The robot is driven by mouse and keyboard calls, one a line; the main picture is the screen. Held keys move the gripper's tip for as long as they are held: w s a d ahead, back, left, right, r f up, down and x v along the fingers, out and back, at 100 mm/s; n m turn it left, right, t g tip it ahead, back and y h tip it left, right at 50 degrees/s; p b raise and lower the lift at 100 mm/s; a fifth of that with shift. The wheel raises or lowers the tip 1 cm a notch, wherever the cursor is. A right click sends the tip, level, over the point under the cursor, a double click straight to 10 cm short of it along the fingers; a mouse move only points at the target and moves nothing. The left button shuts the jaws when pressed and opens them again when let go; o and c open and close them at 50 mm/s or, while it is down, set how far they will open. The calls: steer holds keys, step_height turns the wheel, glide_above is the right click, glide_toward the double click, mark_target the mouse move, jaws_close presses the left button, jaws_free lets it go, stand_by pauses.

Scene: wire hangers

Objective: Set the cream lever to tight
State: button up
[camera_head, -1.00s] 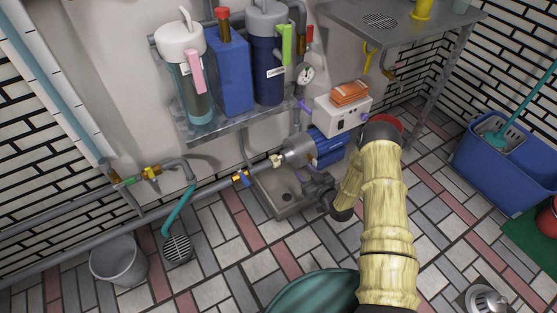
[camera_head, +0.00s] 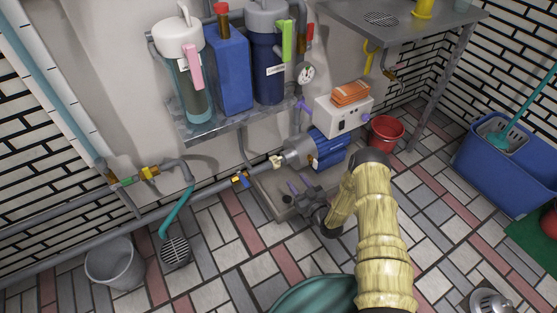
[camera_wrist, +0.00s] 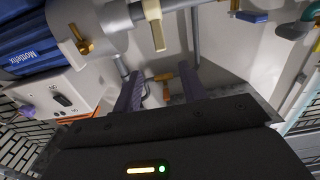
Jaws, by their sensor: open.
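The cream lever (camera_head: 277,161) is small in the head view, at the left end of the blue pump (camera_head: 328,150). In the wrist view a cream lever (camera_wrist: 157,35) hangs from a pipe fitting near the top, beyond my fingertips. The lever's exact angle and any markings are too small to read.
A brass lever (camera_wrist: 80,40) shows at left in the wrist view. A blue-handled valve (camera_head: 240,180) sits left on the pipe. A red bucket (camera_head: 386,132) is at right. Floor in front is mostly clear.

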mark_target(276, 161)
steer(key=b+x, duration=0.6)
steer(key=x, duration=0.7)
steer(key=shift+a+f, duration=0.1)
steer(key=shift+f, duration=0.05)
steer(key=shift+w+a, duration=0.3)
steer(key=shift+w, duration=0.2)
jaws_close()
